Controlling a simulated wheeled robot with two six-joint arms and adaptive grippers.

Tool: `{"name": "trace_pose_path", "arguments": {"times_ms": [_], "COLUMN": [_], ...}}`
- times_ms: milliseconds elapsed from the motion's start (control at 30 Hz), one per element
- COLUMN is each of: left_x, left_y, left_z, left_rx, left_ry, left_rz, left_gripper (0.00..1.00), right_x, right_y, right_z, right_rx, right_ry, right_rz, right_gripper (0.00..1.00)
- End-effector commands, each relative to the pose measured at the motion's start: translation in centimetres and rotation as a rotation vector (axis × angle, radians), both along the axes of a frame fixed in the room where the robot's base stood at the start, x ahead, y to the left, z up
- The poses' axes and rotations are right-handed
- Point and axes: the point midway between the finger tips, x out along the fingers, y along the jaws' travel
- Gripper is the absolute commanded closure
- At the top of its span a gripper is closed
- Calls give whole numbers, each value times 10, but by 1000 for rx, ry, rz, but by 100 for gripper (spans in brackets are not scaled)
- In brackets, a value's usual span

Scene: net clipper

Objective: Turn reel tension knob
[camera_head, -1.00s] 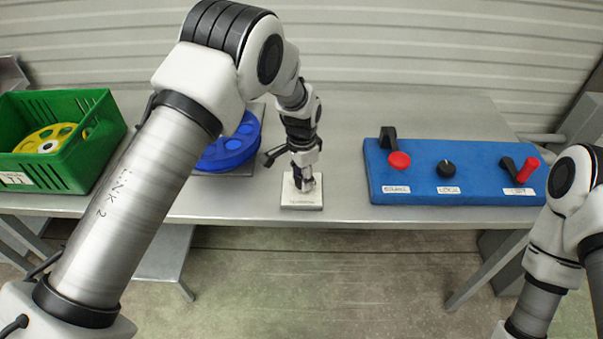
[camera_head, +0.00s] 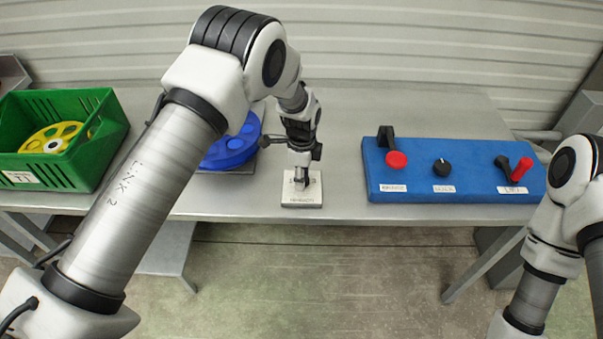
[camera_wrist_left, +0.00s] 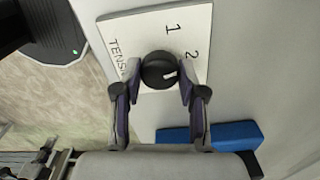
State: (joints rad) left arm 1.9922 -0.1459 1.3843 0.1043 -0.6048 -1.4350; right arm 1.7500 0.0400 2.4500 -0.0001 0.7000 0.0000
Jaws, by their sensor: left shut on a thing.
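The reel tension knob (camera_wrist_left: 159,70) is a round black knob with a white pointer mark. It sits on a white plate (camera_wrist_left: 118,28) that reads "TENSI..." and carries the numbers 1 and 2; the rest of the lettering is hidden. The pointer faces toward the side of the 2. My left gripper (camera_wrist_left: 160,78) has one finger on each side of the knob and is shut on it. In the head view my left gripper (camera_head: 301,183) points down over the plate (camera_head: 302,203) near the table's front edge and mostly hides the knob. My right gripper is out of view.
A blue reel (camera_head: 232,150) lies left of the plate. A green crate (camera_head: 95,150) with a yellow reel (camera_head: 47,137) stands at the far left. A blue panel (camera_head: 470,150) with a red button, black knob and red lever stands right. The table between plate and panel is clear.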

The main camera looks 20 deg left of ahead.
Motion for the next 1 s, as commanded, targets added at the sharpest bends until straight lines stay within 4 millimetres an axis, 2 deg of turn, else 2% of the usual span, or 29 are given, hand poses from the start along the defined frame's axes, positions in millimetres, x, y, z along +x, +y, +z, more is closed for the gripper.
{"name": "trace_pose_path", "arguments": {"times_ms": [533, 567, 600, 900, 1000], "left_x": [-4, -4, -4, -1, -1], "left_y": [-1, -1, -1, 0, 0], "left_z": [-5, -5, -4, -1, 6], "left_rx": [0, 0, 0, 0, 0], "left_ry": [11, 11, 11, 4, 2], "left_rz": [-27, -27, -27, -27, -26], "left_gripper": [94, 49, 34, 34, 34], "right_x": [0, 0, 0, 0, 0], "right_y": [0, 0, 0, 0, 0], "right_z": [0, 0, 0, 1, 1], "right_rx": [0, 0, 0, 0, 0], "right_ry": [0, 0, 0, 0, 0], "right_rz": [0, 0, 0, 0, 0], "right_gripper": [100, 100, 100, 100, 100]}}
